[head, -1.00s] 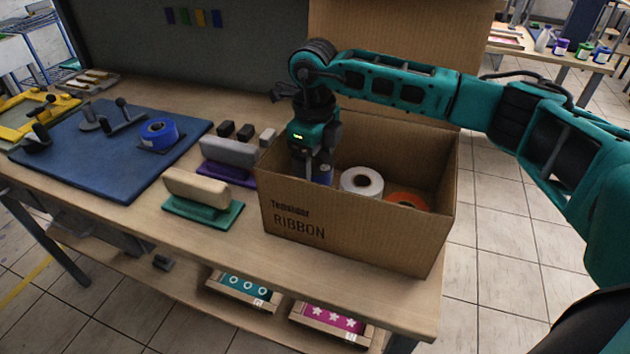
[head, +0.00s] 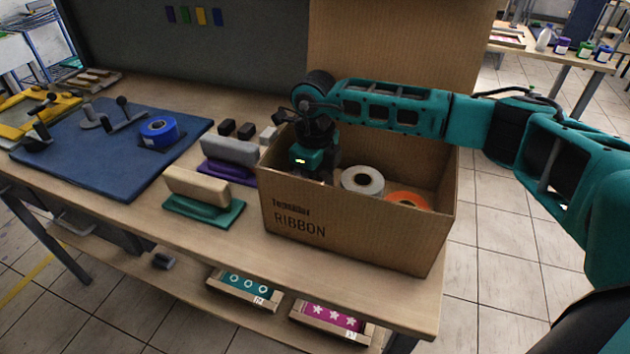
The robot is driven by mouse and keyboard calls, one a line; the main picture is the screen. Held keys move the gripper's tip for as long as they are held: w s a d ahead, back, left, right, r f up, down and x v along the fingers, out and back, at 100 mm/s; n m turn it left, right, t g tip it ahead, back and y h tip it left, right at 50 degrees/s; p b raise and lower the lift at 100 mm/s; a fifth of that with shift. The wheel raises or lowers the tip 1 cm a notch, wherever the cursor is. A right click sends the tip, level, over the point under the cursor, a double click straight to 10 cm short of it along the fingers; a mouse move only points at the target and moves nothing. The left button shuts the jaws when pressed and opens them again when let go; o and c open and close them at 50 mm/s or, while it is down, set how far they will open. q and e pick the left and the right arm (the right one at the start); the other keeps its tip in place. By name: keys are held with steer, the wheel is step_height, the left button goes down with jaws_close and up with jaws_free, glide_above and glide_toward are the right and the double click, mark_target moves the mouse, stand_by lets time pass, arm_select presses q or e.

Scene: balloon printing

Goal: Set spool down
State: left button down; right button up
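An open cardboard box (head: 350,228) marked RIBBON stands at the front right of the table. My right gripper (head: 313,162) reaches down into its left end. The fingertips and whatever is between them are hidden behind the box's front wall, so I cannot see a spool in them or how far they are open. A white spool (head: 362,181) is in the box just right of the gripper. An orange spool (head: 408,200) lies further right. A blue spool (head: 159,132) sits on the blue mat at the left. My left gripper is out of view.
Stamp-like blocks with cream (head: 198,186) and grey (head: 230,150) tops stand left of the box, with small dark blocks (head: 245,131) behind. The blue mat (head: 110,170) covers the left of the table. A tall cardboard panel (head: 400,50) rises behind the box.

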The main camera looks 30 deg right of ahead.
steer(key=shift+o, duration=0.4)
steer(key=shift+w+r, duration=0.1)
steer(key=shift+r, duration=0.4)
step_height(320, 180, up, 11)
steer(key=shift+r+b, duration=0.2)
steer(key=shift+b, duration=0.15)
